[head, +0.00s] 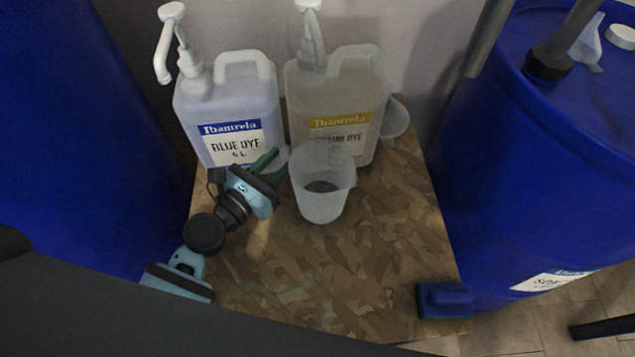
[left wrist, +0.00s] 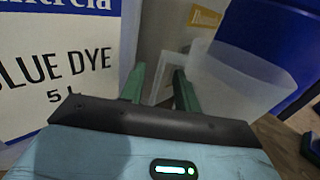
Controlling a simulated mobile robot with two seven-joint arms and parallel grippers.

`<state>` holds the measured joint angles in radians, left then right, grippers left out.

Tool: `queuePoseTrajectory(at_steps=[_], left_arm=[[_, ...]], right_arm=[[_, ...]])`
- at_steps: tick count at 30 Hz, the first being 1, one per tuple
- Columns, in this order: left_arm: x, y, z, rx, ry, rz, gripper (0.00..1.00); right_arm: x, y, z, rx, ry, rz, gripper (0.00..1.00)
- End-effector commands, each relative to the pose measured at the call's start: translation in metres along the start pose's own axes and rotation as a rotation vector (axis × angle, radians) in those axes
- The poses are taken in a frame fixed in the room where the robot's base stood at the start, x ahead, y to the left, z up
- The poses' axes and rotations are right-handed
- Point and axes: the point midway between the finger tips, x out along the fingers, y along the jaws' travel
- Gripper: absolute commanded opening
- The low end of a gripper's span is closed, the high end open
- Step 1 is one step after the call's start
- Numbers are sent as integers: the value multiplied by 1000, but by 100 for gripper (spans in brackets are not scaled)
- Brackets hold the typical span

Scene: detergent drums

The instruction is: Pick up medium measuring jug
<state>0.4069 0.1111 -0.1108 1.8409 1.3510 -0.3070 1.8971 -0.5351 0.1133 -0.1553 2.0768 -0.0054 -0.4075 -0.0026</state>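The measuring jug (head: 322,190) is a translucent, tapered cup standing upright on the wooden board, in front of the yellow dye bottle. Its spout points right and its pale handle is on the left. In the left wrist view the jug (left wrist: 240,78) fills the right side, with its handle (left wrist: 157,88) facing my gripper. My left gripper (head: 271,167) comes in from the left, and its green fingers are apart at the handle. The left wrist view shows the fingers (left wrist: 160,88) on either side of the handle, with contact unclear. My right gripper is out of view.
Blue dye (head: 228,110) and yellow dye (head: 335,105) pump bottles stand behind. Another translucent vessel (head: 396,122) is partly hidden at right. A blue block-like object (head: 445,300) sits at the board's front right corner. Blue drums (head: 535,130) flank the board (head: 330,275), whose front is clear.

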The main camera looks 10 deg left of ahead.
Motion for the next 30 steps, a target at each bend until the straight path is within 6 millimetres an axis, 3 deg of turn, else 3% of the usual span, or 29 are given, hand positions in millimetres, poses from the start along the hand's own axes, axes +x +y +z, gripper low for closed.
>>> queuePoseTrajectory(at_steps=[6, 14, 22, 30], left_arm=[[26, 0, 0, 1, -1, 1, 32], [29, 0, -1, 0, 0, 1, 32], [28, 0, -1, 1, 0, 0, 0], [29, 0, 0, 0, -2, 1, 0]], right_arm=[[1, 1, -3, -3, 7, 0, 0], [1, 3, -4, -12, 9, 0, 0], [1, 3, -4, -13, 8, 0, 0], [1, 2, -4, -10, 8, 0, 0]])
